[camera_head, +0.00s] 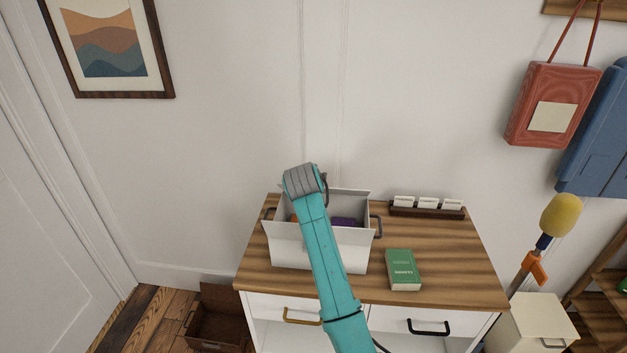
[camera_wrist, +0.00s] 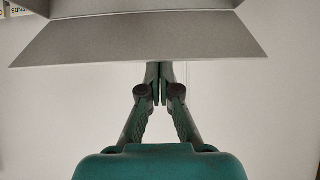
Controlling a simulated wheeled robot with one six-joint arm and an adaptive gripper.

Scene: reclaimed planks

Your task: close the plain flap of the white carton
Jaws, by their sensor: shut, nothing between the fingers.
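The white carton (camera_head: 290,247) stands open on the wood-topped cabinet. Its back flap (camera_head: 352,197) is raised behind the opening, and purple and orange things show inside. My teal arm crosses in front of the carton and hides part of it; my gripper is hidden in the head view. In the wrist view my gripper (camera_wrist: 160,68) is shut and empty. Its fingertips are at the edge of a plain, pale grey-looking flap (camera_wrist: 140,46) of the carton, partly covered by it. I cannot tell whether they touch it.
A green book (camera_head: 403,270) lies right of the carton on the cabinet top (camera_head: 455,270). A dark holder with white cards (camera_head: 428,210) stands at the back right. The wall is close behind. A yellow-headed tool (camera_head: 559,215) stands right of the cabinet.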

